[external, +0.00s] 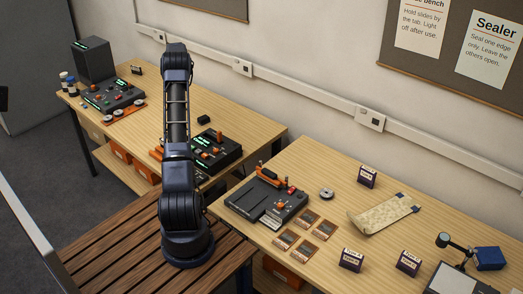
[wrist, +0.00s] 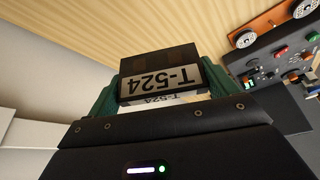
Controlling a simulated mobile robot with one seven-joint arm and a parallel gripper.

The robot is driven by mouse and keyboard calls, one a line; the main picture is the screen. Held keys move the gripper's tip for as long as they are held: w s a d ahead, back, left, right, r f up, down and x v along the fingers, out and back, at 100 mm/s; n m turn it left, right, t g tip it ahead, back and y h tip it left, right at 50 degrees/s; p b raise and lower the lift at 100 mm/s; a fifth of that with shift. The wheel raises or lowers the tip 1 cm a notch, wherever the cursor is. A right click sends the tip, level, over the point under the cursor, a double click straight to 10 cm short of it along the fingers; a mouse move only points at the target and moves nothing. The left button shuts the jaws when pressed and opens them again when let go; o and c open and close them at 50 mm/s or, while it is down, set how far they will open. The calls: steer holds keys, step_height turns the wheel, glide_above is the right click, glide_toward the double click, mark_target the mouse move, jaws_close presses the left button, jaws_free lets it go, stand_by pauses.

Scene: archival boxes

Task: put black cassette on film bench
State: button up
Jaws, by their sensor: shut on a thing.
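My gripper (wrist: 158,88) is shut on a black cassette (wrist: 160,60), with its green finger pads on either side of it. The cassette has a white label reading T-524, upside down in the wrist view. In the external view my arm stands upright and hides my gripper and the held cassette. A wooden bench (external: 248,128) behind my arm carries reel and control equipment; I cannot tell for certain that it is the film bench. Pale wood also shows beyond the cassette in the wrist view (wrist: 120,30).
A control unit (external: 112,97) with an orange reel strip (external: 125,112) stands at the bench's left, by a dark box (external: 93,60). Another unit (external: 212,152) stands at its near right. The right table (external: 330,175) holds a sealer-like machine (external: 245,200), small boxes and a pouch.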

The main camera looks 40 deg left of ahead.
steer(key=s+a+n, duration=0.2)
steer(key=s+a, duration=0.5)
steer(key=a, duration=0.1)
steer(key=shift+g, duration=0.3)
steer(key=f, duration=1.9)
steer(key=shift+w+d, duration=0.15)
steer(key=shift+w, duration=0.1)
steer(key=shift+f, duration=0.1)
steer(key=o, duration=0.9)
steer(key=shift+f, duration=0.1)
steer(key=v, duration=1.2)
steer(key=shift+s+d, duration=0.1)
steer(key=shift+d, duration=0.1)
